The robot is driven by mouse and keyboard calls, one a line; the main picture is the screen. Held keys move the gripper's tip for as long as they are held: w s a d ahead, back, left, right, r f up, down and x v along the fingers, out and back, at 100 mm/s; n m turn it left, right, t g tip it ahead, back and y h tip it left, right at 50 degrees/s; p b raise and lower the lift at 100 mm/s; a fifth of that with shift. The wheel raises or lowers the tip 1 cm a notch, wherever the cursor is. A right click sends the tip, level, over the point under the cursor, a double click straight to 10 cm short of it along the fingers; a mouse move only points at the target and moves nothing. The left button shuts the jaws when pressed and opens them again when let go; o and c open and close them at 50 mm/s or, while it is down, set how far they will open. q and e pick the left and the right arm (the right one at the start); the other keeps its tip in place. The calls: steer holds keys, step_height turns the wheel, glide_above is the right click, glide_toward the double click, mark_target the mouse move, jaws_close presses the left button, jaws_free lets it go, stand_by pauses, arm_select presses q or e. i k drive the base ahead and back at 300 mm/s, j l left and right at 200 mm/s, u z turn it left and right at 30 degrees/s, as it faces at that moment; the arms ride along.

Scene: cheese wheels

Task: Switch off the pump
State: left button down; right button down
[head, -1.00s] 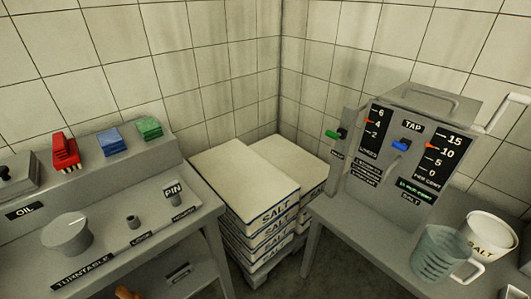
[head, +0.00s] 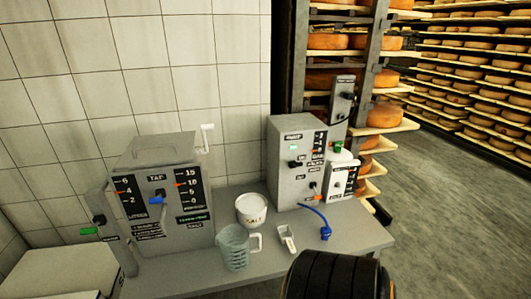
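A grey upright box (head: 291,170) stands at the back right of the grey table. It looks like the pump unit, though its small labels are too blurred to read surely. A small green lit window (head: 293,147) shows on its front, with a black switch (head: 294,164) below it. A scale with orange pointers runs down its right side, and another dark knob (head: 313,186) sits low. A blue hose end (head: 325,232) lies on the table before it. Neither of my grippers is in view.
The tap unit (head: 160,228), clear jug (head: 233,246), white salt tub (head: 251,209) and scoop (head: 287,239) are on the table (head: 345,240). A white-fronted device (head: 342,181) stands right of the box. Cheese shelves (head: 390,70) are behind; floor at right is clear.

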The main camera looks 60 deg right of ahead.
mark_target(296, 164)
steer(key=z, duration=2.3)
